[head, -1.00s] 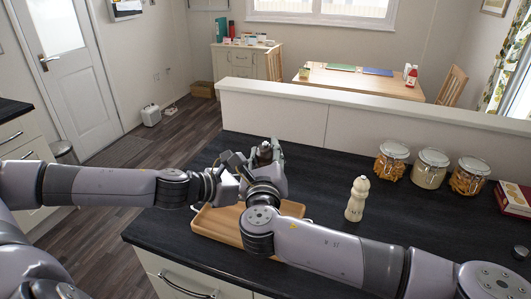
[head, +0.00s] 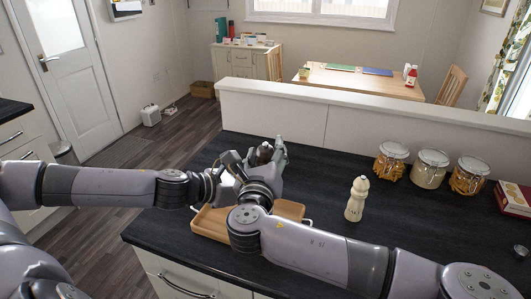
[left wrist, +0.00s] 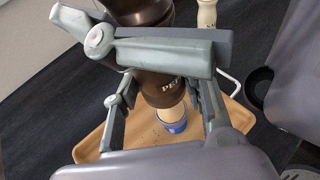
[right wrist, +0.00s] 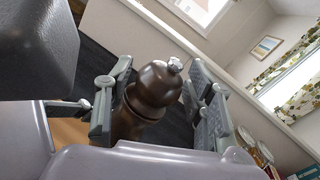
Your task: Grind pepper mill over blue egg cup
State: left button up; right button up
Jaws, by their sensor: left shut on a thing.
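The dark brown pepper mill (left wrist: 165,88) is upright or slightly tilted over the tray, with pale lettering on its body. My left gripper (left wrist: 165,100) is shut around its lower body. The mill's round head with a silver knob (right wrist: 155,85) shows in the right wrist view. My right gripper (right wrist: 160,105) has its fingers on either side of the head, with a gap at the right finger. The blue egg cup (left wrist: 174,126) stands below the mill, holding a pale egg partly hidden by the mill. In the head view the arms hide the cup.
The wooden tray (head: 212,226) lies at the counter's front edge, with dark specks near the cup. A cream mill (head: 357,198) stands to the right. Several glass jars (head: 430,168) and a red box (head: 515,198) stand farther right. A low partition (head: 330,118) borders the counter's back.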

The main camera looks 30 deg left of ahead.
dwell(0.3)
jog(key=v, duration=1.2)
jog(key=shift+w, duration=0.15)
jog(key=w+d+n+g+y, duration=0.3)
jog(key=d+n+g+y, duration=0.3)
jog(key=y, duration=0.1)
jog(key=x, duration=1.2)
jog(key=shift+a+f, duration=0.1)
jog(key=shift+a, duration=0.05)
jog(key=shift+c, duration=0.4)
